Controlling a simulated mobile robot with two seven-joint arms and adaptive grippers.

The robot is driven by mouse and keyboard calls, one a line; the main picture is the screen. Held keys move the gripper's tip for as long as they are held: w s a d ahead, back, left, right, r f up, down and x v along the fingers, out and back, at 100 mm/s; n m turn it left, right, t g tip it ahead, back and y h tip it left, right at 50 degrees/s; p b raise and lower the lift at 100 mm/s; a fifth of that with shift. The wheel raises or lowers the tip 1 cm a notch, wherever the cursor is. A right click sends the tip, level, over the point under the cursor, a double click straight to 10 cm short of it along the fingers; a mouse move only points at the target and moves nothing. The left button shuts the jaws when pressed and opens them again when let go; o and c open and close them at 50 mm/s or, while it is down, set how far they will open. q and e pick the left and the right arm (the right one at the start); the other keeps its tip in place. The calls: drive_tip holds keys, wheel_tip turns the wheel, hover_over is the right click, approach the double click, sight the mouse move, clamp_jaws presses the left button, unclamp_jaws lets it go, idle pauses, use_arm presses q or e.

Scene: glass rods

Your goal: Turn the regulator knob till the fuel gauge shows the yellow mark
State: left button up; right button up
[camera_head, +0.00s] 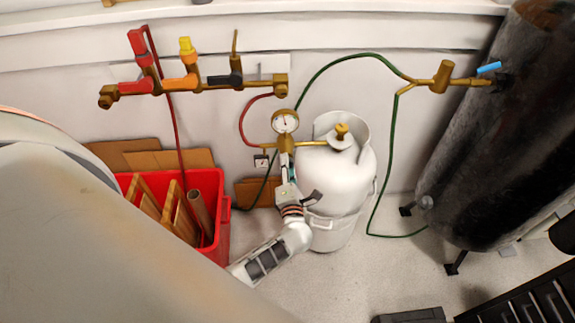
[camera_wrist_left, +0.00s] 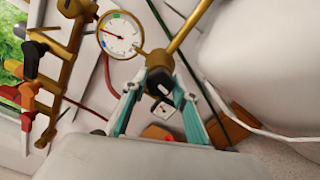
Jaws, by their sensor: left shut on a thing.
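The round fuel gauge (camera_head: 285,121) has a white dial and sits on the brass regulator beside the white gas cylinder (camera_head: 335,180). In the left wrist view the gauge (camera_wrist_left: 120,35) shows a red needle pointing to the dial's upper left and small coloured marks at its edge; I cannot tell which one is yellow. My left gripper (camera_head: 286,172) reaches up from below to the regulator, under the gauge. In the left wrist view its teal-lined fingers are shut on the dark regulator knob (camera_wrist_left: 159,80). In the head view the gripper hides the knob. My right gripper is not in view.
A brass manifold (camera_head: 205,86) with red, orange and black valves is on the wall. A red crate (camera_head: 222,235) with boards stands at left. A large dark tank (camera_head: 490,130) stands at right. A green hose (camera_head: 390,150) runs between.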

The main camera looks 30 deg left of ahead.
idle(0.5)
use_arm(q)
drive_tip(key=o, duration=1.1)
drive_tip(key=v, duration=1.2)
